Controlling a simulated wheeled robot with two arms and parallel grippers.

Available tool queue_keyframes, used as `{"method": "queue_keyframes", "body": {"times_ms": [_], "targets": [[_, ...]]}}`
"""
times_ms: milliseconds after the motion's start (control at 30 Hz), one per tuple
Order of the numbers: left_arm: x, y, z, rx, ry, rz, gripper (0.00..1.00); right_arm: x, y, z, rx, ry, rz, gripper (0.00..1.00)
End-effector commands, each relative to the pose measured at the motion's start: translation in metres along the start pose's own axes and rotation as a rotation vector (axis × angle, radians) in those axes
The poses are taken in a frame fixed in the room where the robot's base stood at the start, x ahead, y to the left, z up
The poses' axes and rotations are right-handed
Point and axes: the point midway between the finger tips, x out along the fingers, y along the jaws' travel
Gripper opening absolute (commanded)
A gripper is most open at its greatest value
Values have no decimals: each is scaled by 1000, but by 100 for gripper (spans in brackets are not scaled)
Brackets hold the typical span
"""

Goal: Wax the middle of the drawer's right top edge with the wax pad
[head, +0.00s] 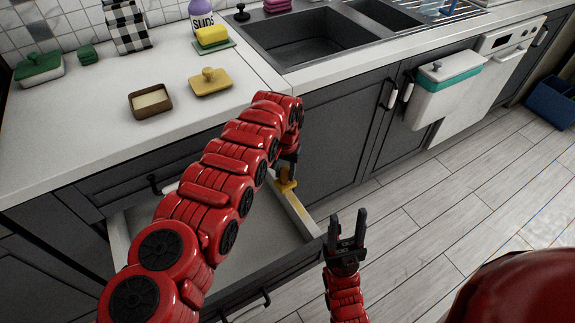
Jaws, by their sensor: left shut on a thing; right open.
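The open drawer (222,262) sticks out below the counter, with a pale inside. Its right wall (308,226) runs from the cabinet toward the front, and a yellowish patch shows along its top edge. My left gripper (287,169) is shut on the yellow wax pad (287,184). The pad is at the right top edge, toward the cabinet end; I cannot tell whether it touches. My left arm hides much of the drawer's middle. My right gripper (347,232) is open and empty, right of the drawer's front right corner, fingers pointing up in the picture.
On the counter (95,130) are a brown tin with pale contents (151,102), a yellow lid (211,82), a green-lidded dish (38,68) and a yellow sponge (211,37). A sink (305,40) is behind. A white bin (443,85) hangs at right.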

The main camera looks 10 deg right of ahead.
Motion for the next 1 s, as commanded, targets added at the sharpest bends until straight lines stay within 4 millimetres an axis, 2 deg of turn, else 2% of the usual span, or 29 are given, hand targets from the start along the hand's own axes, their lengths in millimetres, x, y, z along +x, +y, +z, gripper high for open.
{"method": "queue_keyframes", "body": {"times_ms": [33,500,1000], "targets": [[-4,-1,3,0,-6,0,0,10,0,-2,0,0,0,50],[-4,-15,18,-1,-3,0,0,55,3,-9,0,0,0,50],[2,-16,20,1,-1,1,0,56,3,-10,0,0,0,50]]}}
